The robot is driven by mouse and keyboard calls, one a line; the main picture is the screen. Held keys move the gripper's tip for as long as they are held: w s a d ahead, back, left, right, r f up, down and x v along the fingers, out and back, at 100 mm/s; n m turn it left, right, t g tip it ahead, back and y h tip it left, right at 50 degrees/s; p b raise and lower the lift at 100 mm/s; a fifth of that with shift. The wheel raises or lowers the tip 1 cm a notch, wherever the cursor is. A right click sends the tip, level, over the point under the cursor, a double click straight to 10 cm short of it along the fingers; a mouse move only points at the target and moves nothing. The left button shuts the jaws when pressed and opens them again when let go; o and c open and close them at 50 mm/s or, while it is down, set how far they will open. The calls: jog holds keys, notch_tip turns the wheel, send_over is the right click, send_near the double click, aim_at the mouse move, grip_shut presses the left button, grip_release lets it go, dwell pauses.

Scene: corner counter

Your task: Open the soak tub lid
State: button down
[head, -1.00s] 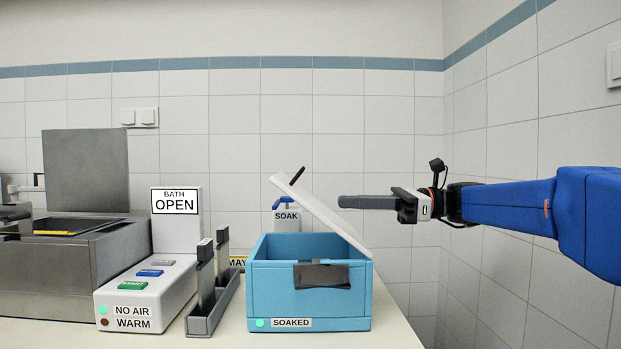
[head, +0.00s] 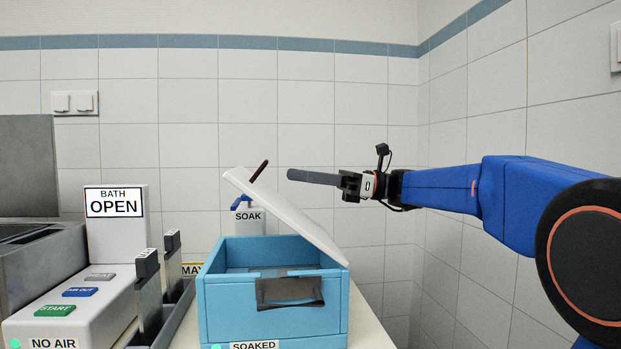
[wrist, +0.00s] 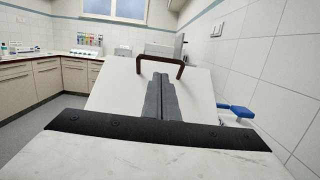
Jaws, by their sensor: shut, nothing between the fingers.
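The blue soak tub (head: 222,312) stands on the counter with its front facing me. Its white lid (head: 290,215) is tilted up, low on the right and raised on the left, so the tub's inside shows. A dark brown handle (head: 258,171) sticks up from the lid's raised part. My gripper (head: 290,174) is above the lid to the right of the handle, its fingers pointing left and shut with nothing held. In the wrist view the shut fingers (wrist: 160,82) lie in front of the lid (wrist: 115,95), below the handle (wrist: 160,60).
A bath unit with an OPEN sign (head: 115,203) and several buttons stands left of the tub. A dark rack (head: 150,295) with upright grips sits between them. A SOAK bottle (head: 245,218) stands behind the tub. Tiled walls close the back and right.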

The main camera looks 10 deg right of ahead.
jog(key=shift+w+a+r, duration=0.1)
jog(key=shift+a+r, duration=0.1)
jog(key=shift+a, duration=1.3)
jog(key=shift+a+r, duration=0.2)
jog(key=shift+a, duration=1.25)
